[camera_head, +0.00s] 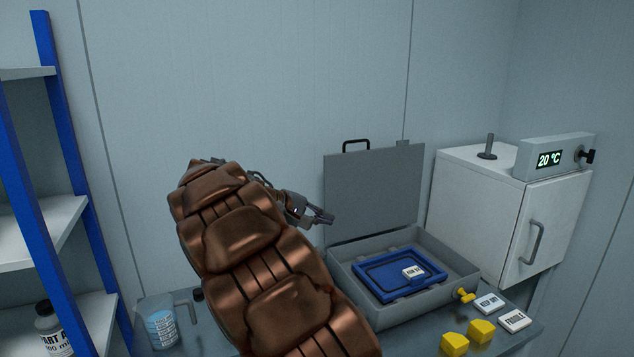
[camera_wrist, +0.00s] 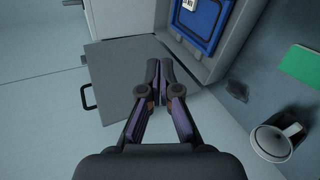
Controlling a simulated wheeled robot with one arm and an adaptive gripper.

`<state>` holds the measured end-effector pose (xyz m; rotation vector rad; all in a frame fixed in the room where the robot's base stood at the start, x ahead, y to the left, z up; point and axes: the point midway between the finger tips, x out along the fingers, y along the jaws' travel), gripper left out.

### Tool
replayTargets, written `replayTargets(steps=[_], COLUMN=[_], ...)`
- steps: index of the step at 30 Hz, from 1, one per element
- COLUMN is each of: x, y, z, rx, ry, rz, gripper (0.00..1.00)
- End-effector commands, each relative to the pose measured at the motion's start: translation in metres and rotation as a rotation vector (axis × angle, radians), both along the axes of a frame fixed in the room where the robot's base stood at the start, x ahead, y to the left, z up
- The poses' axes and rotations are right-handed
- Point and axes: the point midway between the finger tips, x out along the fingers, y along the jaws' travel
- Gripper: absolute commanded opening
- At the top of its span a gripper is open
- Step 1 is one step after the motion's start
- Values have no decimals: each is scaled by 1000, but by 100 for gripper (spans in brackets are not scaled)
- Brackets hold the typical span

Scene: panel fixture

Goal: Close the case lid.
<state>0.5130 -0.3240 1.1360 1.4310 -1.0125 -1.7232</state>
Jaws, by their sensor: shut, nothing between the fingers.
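The grey case (camera_head: 400,300) stands on the table with its lid (camera_head: 372,193) up, standing roughly upright at the back edge. The lid has a black handle (camera_head: 356,143) on its top edge. Inside the case lies a blue tray (camera_head: 400,274) with a small white label. My gripper (camera_head: 328,218) is shut and empty, beside the lid's left edge. In the wrist view the shut fingers (camera_wrist: 160,68) appear in front of the lid (camera_wrist: 118,85), and its handle shows at left. I cannot tell whether the fingers touch the lid.
A white cabinet (camera_head: 485,215) with a temperature display stands right of the case. Yellow blocks (camera_head: 454,343) and white tags (camera_head: 514,320) lie at the front right. A clear jug (camera_head: 160,322) with blue contents stands at left. Blue-framed shelves (camera_head: 60,150) are at far left.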

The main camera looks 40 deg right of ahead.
Motion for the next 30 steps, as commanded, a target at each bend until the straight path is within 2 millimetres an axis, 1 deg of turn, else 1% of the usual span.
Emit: replayTargets(steps=[1,3,9,12,16,18,21,24,27,30], x=[13,31,80,104,134,150,170,186,198,205], y=[-8,-16,-37,-45,-53,-56,-59,-62,-63,-63], z=[-1,4,8,9,7,3,0,-4,-8,-10], rx=[-29,-76,-197,-253,-319,-350,-393,-425,-449,-466], ry=[9,10,22,18,13,12,0,-10,-22,-28], rz=[7,20,62,87,118,135,158,176,191,199], gripper=[0,0,0,0,0,0,0,0,0,0])
